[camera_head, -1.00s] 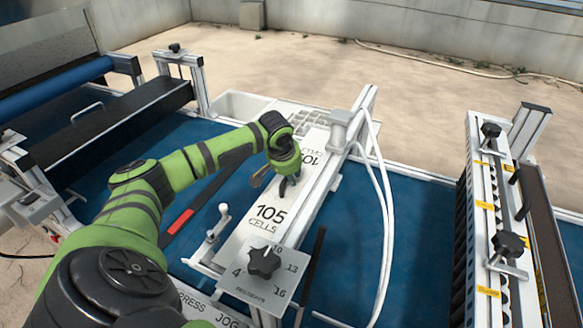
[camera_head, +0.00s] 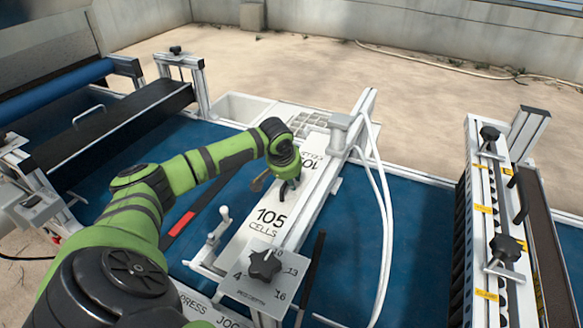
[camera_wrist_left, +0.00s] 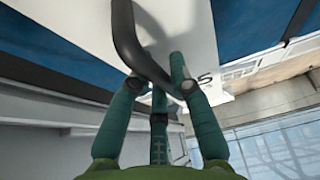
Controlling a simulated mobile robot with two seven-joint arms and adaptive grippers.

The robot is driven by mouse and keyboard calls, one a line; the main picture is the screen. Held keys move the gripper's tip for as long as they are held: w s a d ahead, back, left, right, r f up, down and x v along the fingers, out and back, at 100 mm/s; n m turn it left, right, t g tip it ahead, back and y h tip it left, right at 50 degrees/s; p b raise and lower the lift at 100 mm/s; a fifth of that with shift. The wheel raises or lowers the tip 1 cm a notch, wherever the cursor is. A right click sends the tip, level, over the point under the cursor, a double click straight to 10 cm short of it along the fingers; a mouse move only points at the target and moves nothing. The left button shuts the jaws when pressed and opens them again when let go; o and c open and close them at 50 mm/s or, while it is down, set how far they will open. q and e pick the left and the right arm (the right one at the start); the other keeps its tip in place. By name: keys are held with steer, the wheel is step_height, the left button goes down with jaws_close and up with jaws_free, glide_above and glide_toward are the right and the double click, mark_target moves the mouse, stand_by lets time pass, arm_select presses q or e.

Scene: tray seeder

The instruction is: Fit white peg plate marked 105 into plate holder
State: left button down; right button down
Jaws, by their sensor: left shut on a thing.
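The white peg plate marked 105 (camera_head: 256,233) lies lengthwise along the plate holder (camera_head: 322,191), a pale metal frame in the middle of the head view. Whether the plate is fully seated cannot be told. My left gripper (camera_head: 286,187) is over the plate's middle, shut on its black handle. In the left wrist view the green fingers (camera_wrist_left: 160,85) close around the curved dark handle (camera_wrist_left: 128,35), with the white plate surface (camera_wrist_left: 190,25) behind it. The gripper hides the plate's middle. My right gripper is not in view.
A knob plate (camera_head: 240,285) with a black knob (camera_head: 265,265) stands at the near end of the holder. A small lever (camera_head: 224,213) is on its left. White hoses (camera_head: 385,210) run along the right. A white tray (camera_head: 235,106) sits behind.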

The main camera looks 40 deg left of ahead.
arm_select(q)
steer(key=c, duration=1.1)
jaws_free()
steer(key=shift+o, duration=0.2)
steer(key=shift+s+d+f, duration=0.1)
steer(key=shift+f, duration=0.05)
steer(key=v, duration=1.2)
